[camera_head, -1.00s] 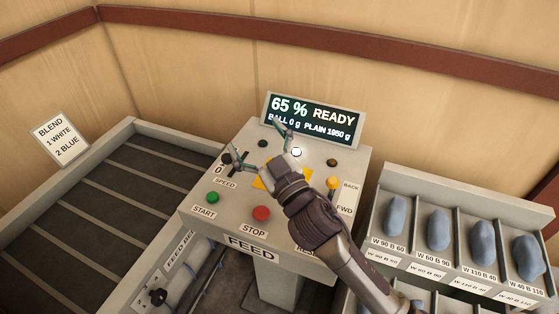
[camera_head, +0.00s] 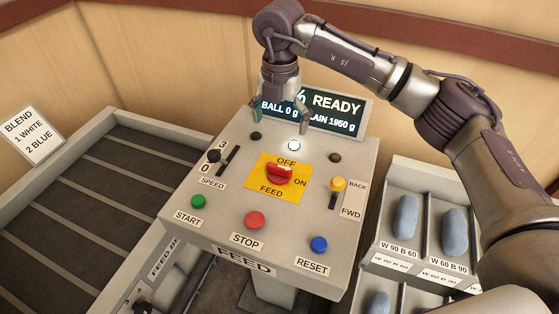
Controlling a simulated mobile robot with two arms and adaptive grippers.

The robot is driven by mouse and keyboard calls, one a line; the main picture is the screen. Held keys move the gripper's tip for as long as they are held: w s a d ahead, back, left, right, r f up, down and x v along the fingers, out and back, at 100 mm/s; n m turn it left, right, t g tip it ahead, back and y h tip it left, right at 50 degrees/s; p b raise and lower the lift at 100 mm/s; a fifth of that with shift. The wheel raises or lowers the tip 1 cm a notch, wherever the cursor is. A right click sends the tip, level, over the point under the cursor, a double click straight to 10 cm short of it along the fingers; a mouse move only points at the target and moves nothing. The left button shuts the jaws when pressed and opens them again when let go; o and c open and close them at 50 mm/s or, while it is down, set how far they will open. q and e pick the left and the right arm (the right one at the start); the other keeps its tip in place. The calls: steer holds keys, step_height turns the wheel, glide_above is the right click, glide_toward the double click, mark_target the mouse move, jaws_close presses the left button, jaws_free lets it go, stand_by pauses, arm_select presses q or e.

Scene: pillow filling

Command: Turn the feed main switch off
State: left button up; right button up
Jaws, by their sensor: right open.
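The feed main switch (camera_head: 279,175) is a red rotary knob on a yellow plate (camera_head: 262,183) in the middle of the sloping feed panel (camera_head: 229,220). OFF is printed above the knob, ON to its right and FEED below. The knob's grip lies roughly crosswise, its right end toward ON. My right gripper (camera_head: 280,117) points down at the panel's back edge, in front of the display. Its fingers are spread and empty, above and apart from the knob. My left gripper is out of view.
START (camera_head: 198,201), STOP (camera_head: 255,220) and RESET (camera_head: 319,244) buttons line the panel's front. A speed slider (camera_head: 229,161) is left of the plate, a yellow-topped BACK/FWD lever (camera_head: 338,185) right. The display (camera_head: 338,109) is partly covered. Sample bins (camera_head: 426,205) stand right.

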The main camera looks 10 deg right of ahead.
mark_target(279, 166)
step_height(279, 166, down, 13)
steer(key=p, duration=0.4)
steer(key=shift+s+a+r+p, duration=0.15)
steer(key=shift+r+p, duration=0.05)
steer(key=shift+p, duration=0.2)
steer(key=shift+f, duration=0.4)
